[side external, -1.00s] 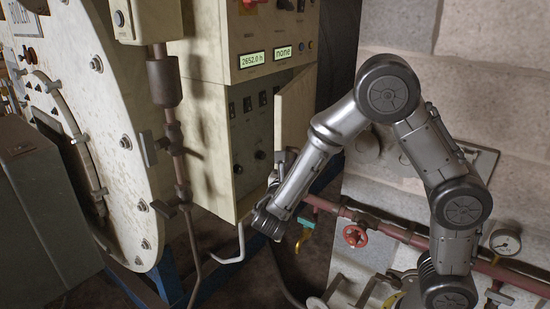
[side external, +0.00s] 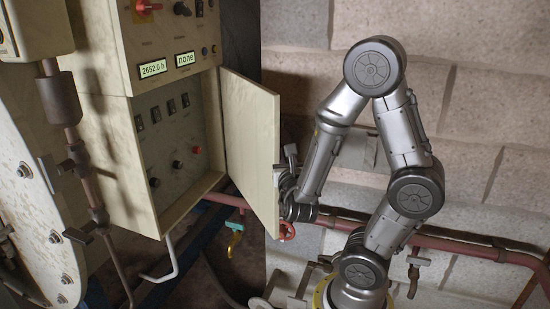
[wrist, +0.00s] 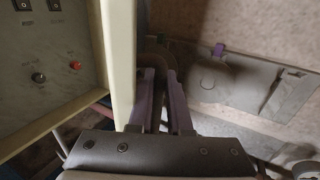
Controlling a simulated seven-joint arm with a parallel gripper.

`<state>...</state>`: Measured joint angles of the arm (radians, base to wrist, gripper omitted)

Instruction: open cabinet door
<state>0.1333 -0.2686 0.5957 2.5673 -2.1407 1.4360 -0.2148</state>
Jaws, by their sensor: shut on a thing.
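In the wrist view the door (wrist: 122,60) is seen nearly edge-on, just left of my fingers. My gripper (side external: 283,180) is at the door's free right edge, on its outer side. In the wrist view my gripper (wrist: 161,80) has its two purplish fingers close together, shut on the door handle, which is mostly hidden between them.
A red pipe (side external: 455,245) runs along the wall behind and below my arm. A pale bent pipe (side external: 170,260) is under the cabinet. A round boiler front (side external: 30,200) stands at left.

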